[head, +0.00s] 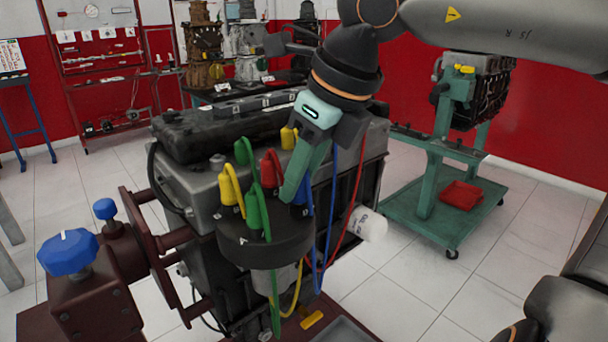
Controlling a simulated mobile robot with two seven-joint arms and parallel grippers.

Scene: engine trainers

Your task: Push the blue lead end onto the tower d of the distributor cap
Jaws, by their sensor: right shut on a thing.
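The black round distributor cap (265,250) sits at the front of the engine. Yellow (231,187), green (253,212) and red (270,169) lead ends stand upright on it. My right gripper (291,191) comes down from above at the cap's right side and is shut on the blue lead end (301,195). The fingers cover much of this end. It is over the cap's right part, near a small letter mark; tower d is hidden, and I cannot tell whether the end touches it. The blue lead (331,200) hangs down to the right. My left gripper is not in view.
The engine (205,180) stands behind the cap, with a white filter (369,224) at its right. A blue knob (67,252) on the brown stand is at the left. A green engine stand (425,208) is farther right. Open floor lies between.

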